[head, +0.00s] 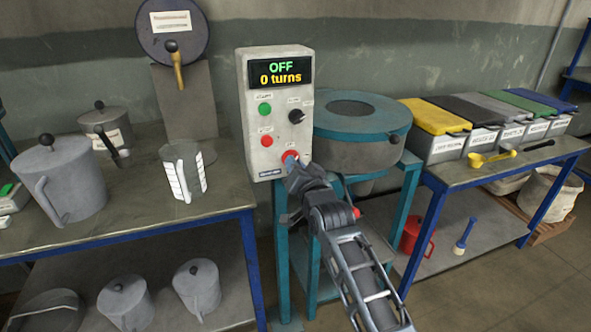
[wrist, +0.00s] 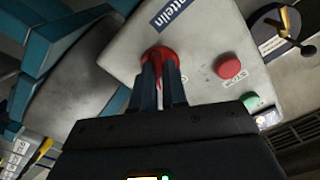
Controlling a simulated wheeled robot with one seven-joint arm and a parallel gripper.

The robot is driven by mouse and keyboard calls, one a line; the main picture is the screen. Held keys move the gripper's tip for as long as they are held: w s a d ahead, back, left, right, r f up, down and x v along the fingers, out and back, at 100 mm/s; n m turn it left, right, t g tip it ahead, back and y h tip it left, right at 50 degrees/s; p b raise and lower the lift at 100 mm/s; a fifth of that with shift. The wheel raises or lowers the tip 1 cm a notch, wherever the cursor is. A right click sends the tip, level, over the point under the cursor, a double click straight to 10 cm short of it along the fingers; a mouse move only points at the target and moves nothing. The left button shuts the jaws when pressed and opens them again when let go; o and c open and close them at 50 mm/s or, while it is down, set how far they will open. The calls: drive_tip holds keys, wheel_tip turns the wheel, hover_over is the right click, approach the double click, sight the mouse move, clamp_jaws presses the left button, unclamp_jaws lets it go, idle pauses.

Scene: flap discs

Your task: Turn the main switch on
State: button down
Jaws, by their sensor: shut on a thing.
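The grey control box (head: 250,90) stands upright, and its display (head: 280,73) reads "OFF" and "0 turns". The main switch (head: 290,155) is a red round knob low on the right of the box's front. It also shows in the wrist view (wrist: 159,53), turned about in the picture. My gripper (head: 292,166) is at this knob, and in the wrist view its two fingers (wrist: 160,72) are shut on it, one on each side. The fingers hide part of the knob, and I cannot read its label.
The box also has a green button (head: 265,108), a red stop button (head: 267,141) and a black dial (head: 296,116). A round teal-topped drum (head: 370,118) stands close on the right. Tables with pots and lidded bins (head: 445,116) flank it.

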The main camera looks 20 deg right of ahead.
drive_tip(key=m+p, duration=0.3)
drive_tip(key=m, duration=0.8)
drive_tip(key=shift+m, duration=0.3)
idle(0.4)
drive_tip(key=c, duration=1.2)
unclamp_jaws()
drive_tip(key=shift+o, duration=0.2)
drive_tip(key=s+p, duration=0.3)
drive_tip(key=s, duration=0.4)
drive_tip(key=shift+s, duration=0.4)
